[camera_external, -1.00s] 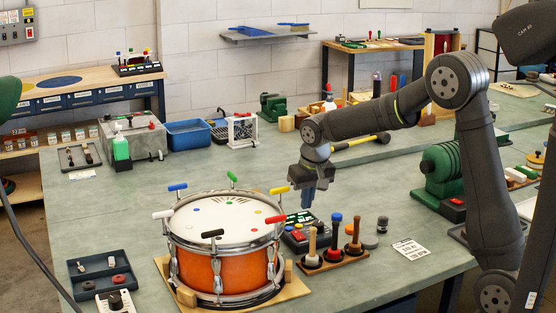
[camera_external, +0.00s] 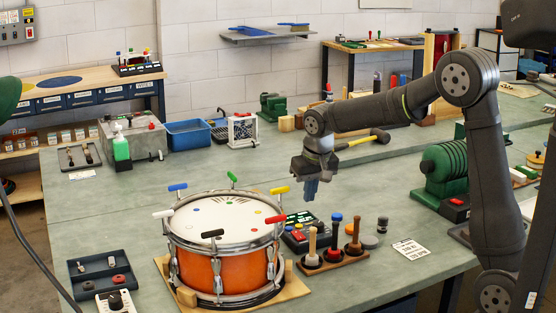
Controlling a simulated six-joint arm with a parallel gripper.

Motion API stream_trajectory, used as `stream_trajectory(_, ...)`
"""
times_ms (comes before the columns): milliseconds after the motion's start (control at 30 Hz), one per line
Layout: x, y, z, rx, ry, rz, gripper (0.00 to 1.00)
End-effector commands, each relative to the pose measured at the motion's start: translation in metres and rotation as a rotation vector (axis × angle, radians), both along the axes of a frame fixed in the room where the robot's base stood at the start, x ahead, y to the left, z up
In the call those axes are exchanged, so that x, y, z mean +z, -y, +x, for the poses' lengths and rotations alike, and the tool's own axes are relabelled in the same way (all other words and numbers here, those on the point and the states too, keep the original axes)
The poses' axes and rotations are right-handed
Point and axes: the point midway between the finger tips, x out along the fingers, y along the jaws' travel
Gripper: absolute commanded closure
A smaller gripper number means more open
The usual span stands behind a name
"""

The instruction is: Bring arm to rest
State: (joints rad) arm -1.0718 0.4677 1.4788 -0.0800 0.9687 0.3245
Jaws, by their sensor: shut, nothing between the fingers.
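My gripper (camera_external: 310,190) points down in the air above the bench, behind and to the right of the orange drum. It is shut and empty, and touches nothing that I can see. My arm reaches in from the right with its elbow raised. The drum (camera_external: 212,272) stands on a wooden board, with a white head bearing coloured dots and several coloured-handled keys around its rim.
A wooden rack (camera_external: 330,262) with several mallets stands right of the drum. A dark control box (camera_external: 298,232) sits below my gripper. A yellow-and-black hammer (camera_external: 365,140) lies behind my wrist. A green machine (camera_external: 445,170) is near my arm.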

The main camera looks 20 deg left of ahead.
Motion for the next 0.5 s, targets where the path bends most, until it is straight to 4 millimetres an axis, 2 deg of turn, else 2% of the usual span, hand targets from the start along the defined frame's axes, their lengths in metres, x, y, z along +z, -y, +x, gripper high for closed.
stream_trajectory(500, -0.078, -0.026, 0.027, 0.001, -0.001, -0.004, 1.00)
